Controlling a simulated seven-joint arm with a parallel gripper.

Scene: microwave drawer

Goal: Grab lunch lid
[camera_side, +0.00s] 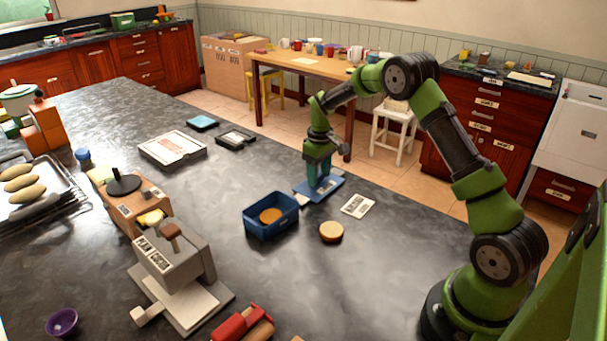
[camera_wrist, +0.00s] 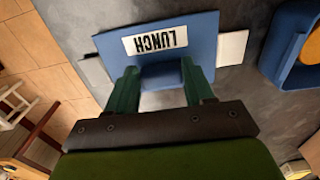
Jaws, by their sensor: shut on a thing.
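The lunch lid (camera_side: 331,191) is a flat blue panel with a white LUNCH label, lying at or just above the dark counter. In the wrist view the lid (camera_wrist: 205,28) fills the upper middle, with a raised blue grip block (camera_wrist: 163,77) on it. My gripper (camera_wrist: 160,88) has its green fingers on either side of that block and is shut on it. In the side view my gripper (camera_side: 321,182) points straight down over the lid. I cannot tell whether the lid touches the counter.
A blue open box (camera_side: 257,227) with a round tan item inside stands left of the lid. A round bread-like piece (camera_side: 331,232) and a white card (camera_side: 358,206) lie nearby. A grey slicer-like machine (camera_side: 180,262) stands further left. The counter's far edge is close behind the lid.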

